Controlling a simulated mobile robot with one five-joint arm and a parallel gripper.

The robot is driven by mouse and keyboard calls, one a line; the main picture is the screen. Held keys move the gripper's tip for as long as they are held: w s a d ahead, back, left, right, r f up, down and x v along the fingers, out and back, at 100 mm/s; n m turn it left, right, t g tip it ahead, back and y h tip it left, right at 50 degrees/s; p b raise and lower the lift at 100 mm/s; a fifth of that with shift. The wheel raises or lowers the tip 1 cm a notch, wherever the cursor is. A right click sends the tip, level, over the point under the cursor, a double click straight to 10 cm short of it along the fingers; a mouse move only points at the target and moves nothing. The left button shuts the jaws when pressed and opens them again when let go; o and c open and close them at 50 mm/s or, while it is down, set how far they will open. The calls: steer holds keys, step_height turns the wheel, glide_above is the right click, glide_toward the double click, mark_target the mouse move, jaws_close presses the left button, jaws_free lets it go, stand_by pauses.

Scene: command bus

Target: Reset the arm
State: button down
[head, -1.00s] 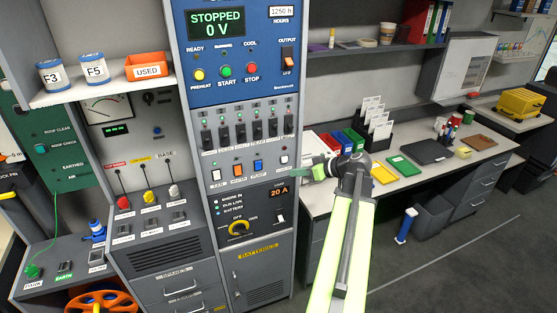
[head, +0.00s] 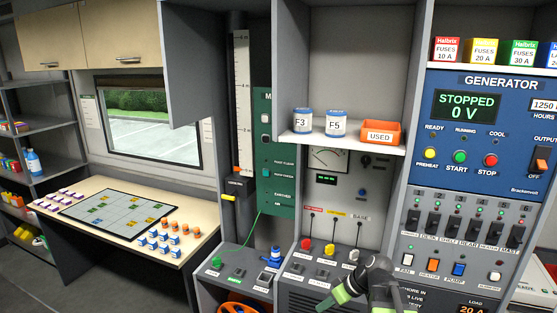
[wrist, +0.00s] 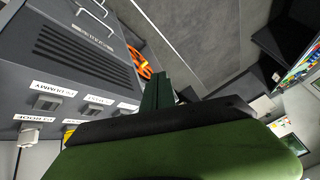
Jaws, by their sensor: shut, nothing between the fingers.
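My arm (head: 376,282) shows at the lower edge of the head view, its dark wrist joint bent to the left. My gripper (head: 332,299), green, points left in front of the grey cabinet with the sockets and is partly cut off by the lower edge. In the wrist view my gripper (wrist: 157,90) is shut and empty, with its green fingers together. I cannot tell how far it is from the cabinet front.
The socket cabinet (head: 330,291) and the generator panel (head: 478,125) stand close by. An orange reel (head: 238,308) is at the lower left; it also shows in the wrist view (wrist: 140,63). A desk with a grid board (head: 115,218) stands left. Dark floor (wrist: 200,40) is open.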

steer(key=s+a+f+m+g+h, duration=0.1)
steer(key=s+a+f+g+h, duration=0.15)
steer(key=s+a+f, duration=0.2)
steer(key=s+d+m+h, duration=0.3)
steer(key=d+m+h, duration=0.1)
steer(key=d+m, duration=0.2)
steer(key=shift+f+m, duration=0.15)
steer(key=shift+m, duration=0.35)
steer(key=shift+d, duration=0.15)
stand_by(1.6)
